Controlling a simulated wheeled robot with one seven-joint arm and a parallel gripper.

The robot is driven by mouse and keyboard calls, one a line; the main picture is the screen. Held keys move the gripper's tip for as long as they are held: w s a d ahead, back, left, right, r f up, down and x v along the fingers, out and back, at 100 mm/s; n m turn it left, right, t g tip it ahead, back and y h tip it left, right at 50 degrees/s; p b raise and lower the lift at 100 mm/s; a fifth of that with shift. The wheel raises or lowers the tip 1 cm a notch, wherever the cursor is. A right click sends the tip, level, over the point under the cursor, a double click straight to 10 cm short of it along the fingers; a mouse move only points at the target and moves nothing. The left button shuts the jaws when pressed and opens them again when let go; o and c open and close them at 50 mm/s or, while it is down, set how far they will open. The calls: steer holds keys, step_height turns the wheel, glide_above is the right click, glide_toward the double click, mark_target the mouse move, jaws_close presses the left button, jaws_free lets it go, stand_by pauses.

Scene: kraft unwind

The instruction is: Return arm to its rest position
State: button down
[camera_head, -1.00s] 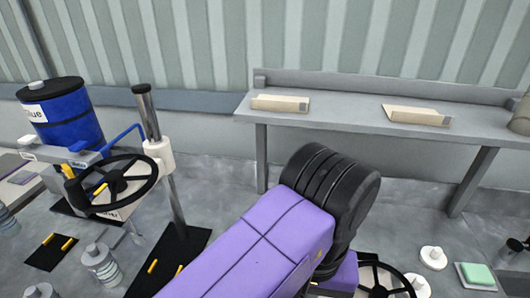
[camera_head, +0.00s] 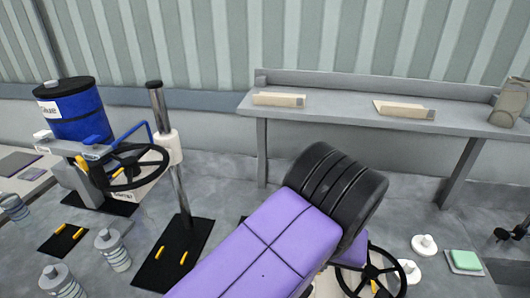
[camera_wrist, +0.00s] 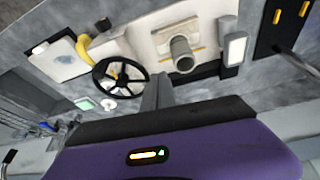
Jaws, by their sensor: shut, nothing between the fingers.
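My arm (camera_head: 265,240), purple with a black ribbed joint (camera_head: 335,190), reaches up from the bottom middle of the head view. My gripper is hidden behind it there. In the wrist view, the purple housing with a small lit panel fills the bottom. My gripper's grey fingers (camera_wrist: 158,80) stick out past its dark edge, together and empty. They point toward a machine with a black handwheel (camera_wrist: 121,80) and a grey spout (camera_wrist: 181,52). I cannot tell how far off it is.
A grey bench (camera_head: 345,110) with two cardboard pieces stands at the back wall. A blue drum (camera_head: 75,112) and a handwheel stand (camera_head: 135,168) are at left. Bottles (camera_head: 112,250) stand on the floor there. A handwheel (camera_head: 372,272) is right beside my arm.

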steer(key=w+d+r+m+t+h, duration=0.1)
steer(key=w+d+r+t+h, duration=0.35)
steer(key=w+d+r, duration=0.35)
steer(key=w+d+r+n+t+h+b, duration=0.1)
steer(key=d+r+t, duration=0.1)
steer(key=r+t, duration=0.5)
steer(key=w+d+r+n+t+h, duration=0.1)
steer(key=r+n+t, duration=0.1)
steer(key=r+t, duration=0.5)
steer(key=s+a+f+n+y+b, duration=0.1)
steer(key=s+a+f+n+y, duration=0.2)
steer(key=s+f+n+y, duration=0.3)
steer(key=s+a+f+n+y+b, duration=0.1)
steer(key=s+a+f+n+y, duration=0.25)
steer(key=s+f+y, duration=0.35)
steer(key=s+d+f+m+g+h, duration=0.2)
steer(key=s+d+f+m+g, duration=0.1)
steer(key=s+f, duration=0.8)
steer(key=s+d+f+m+g+h+b, duration=0.1)
steer(key=s+d+f+m+g+h, duration=0.2)
steer(key=s+f, duration=0.9)
steer(key=s+m+g, duration=0.1)
steer(key=s+m, duration=0.1)
steer(key=shift+s+d+f, duration=0.15)
steer(key=shift+s+f, duration=0.1)
steer(key=shift+s, duration=0.15)
